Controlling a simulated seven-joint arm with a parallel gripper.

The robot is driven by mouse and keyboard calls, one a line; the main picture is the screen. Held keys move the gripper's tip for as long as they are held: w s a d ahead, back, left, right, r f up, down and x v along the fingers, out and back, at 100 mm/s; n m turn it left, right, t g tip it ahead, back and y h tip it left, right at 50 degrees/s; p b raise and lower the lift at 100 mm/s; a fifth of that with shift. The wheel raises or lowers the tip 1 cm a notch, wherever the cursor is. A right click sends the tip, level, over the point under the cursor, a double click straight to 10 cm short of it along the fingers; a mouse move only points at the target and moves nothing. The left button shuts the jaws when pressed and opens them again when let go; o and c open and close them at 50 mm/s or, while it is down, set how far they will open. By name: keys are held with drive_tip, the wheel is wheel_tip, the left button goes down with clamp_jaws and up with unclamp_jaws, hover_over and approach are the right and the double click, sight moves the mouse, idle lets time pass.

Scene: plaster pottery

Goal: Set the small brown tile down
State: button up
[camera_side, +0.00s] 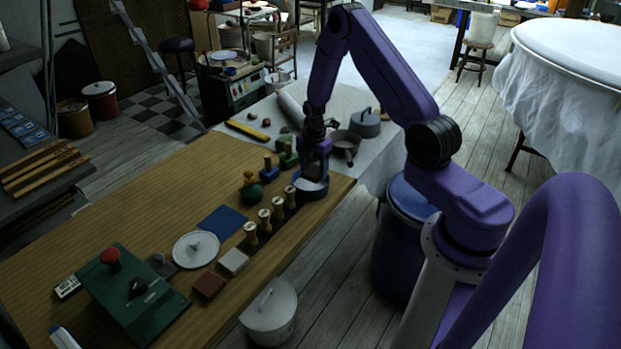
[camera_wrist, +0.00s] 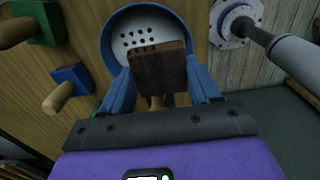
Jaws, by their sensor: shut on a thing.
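My gripper (camera_wrist: 160,82) is shut on the small brown tile (camera_wrist: 158,66), which shows dark and wood-brown between the two blue fingers in the wrist view. A pale wooden piece shows partly below the tile, between the fingers. The tile overlaps a round blue dish (camera_wrist: 118,45) with a white perforated inside. In the side view my gripper (camera_side: 317,168) points down over this blue dish (camera_side: 312,193) at the table's right end. The fingers hide the tile there, and I cannot tell whether it touches the dish.
Several wooden-handled stamps (camera_side: 264,221) stand in a row to the dish's left. Green and blue blocks with handles (camera_side: 268,170) stand behind.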

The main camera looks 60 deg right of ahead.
sight(310, 168)
drive_tip(key=shift+w+d+f, duration=0.2)
drive_tip(key=shift+w+f, duration=0.25)
drive_tip(key=shift+f, duration=0.15)
drive_tip(key=shift+w+d+f, duration=0.15)
drive_tip(key=shift+w+f, duration=0.3)
drive_tip(key=shift+f, duration=1.55)
drive_tip(key=shift+f, duration=0.15)
drive_tip(key=o, duration=1.1)
drive_tip(key=shift+o, duration=0.2)
